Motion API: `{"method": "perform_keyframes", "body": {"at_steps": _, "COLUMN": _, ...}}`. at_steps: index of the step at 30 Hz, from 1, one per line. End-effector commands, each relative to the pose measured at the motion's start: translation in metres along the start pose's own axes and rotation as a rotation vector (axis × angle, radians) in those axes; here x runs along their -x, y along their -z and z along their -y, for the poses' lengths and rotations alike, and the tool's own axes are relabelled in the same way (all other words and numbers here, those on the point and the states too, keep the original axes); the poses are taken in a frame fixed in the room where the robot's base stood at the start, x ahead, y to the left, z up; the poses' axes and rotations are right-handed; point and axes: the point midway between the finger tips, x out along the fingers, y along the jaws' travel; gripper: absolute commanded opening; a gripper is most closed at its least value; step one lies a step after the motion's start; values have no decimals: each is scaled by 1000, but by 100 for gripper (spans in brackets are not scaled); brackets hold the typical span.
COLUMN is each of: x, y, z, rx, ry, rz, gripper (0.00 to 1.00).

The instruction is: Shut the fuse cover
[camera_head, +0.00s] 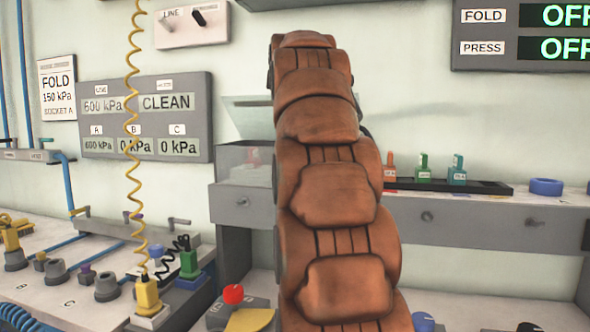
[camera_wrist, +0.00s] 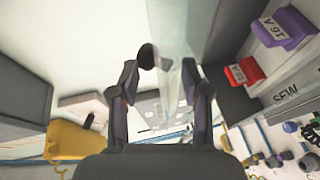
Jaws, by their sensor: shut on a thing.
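The fuse cover (camera_head: 248,102) is a clear, pale panel tilted up above the grey fuse box (camera_head: 232,196) at middle left in the head view. My arm hides its right part. In the wrist view the clear cover (camera_wrist: 188,45) runs up from between the fingers, with a dark round knob (camera_wrist: 147,56) beside it. My gripper (camera_wrist: 165,98) is shut on the cover, its two fingers on either side. A purple fuse marked 16 A (camera_wrist: 283,28) and a red fuse marked 10 A (camera_wrist: 243,71) sit right of the cover. The gripper is hidden in the head view.
Orange, green and teal fuses (camera_head: 423,168) stand on a dark tray (camera_head: 480,187) at the right, near a blue ring (camera_head: 546,187). A yellow coiled cord (camera_head: 130,120) hangs at left. A yellow part (camera_wrist: 75,141) is at lower left in the wrist view.

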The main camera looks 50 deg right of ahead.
Motion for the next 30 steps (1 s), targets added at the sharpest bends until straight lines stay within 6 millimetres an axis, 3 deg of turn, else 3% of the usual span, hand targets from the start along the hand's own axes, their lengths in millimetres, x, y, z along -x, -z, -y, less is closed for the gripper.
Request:
{"method": "perform_keyframes", "body": {"at_steps": 1, "x": -5, "y": 0, "z": 10, "rx": 2, "ry": 12, "rz": 1, "gripper": 30}}
{"method": "perform_keyframes", "body": {"at_steps": 27, "x": 1, "y": 1, "z": 18, "rx": 27, "ry": -56, "rz": -1, "gripper": 27}}
{"method": "perform_keyframes", "body": {"at_steps": 28, "x": 1, "y": 1, "z": 17, "rx": 27, "ry": -56, "rz": -1, "gripper": 47}}
{"method": "perform_keyframes", "body": {"at_steps": 30, "x": 1, "y": 1, "z": 17, "rx": 27, "ry": -57, "rz": -1, "gripper": 54}}
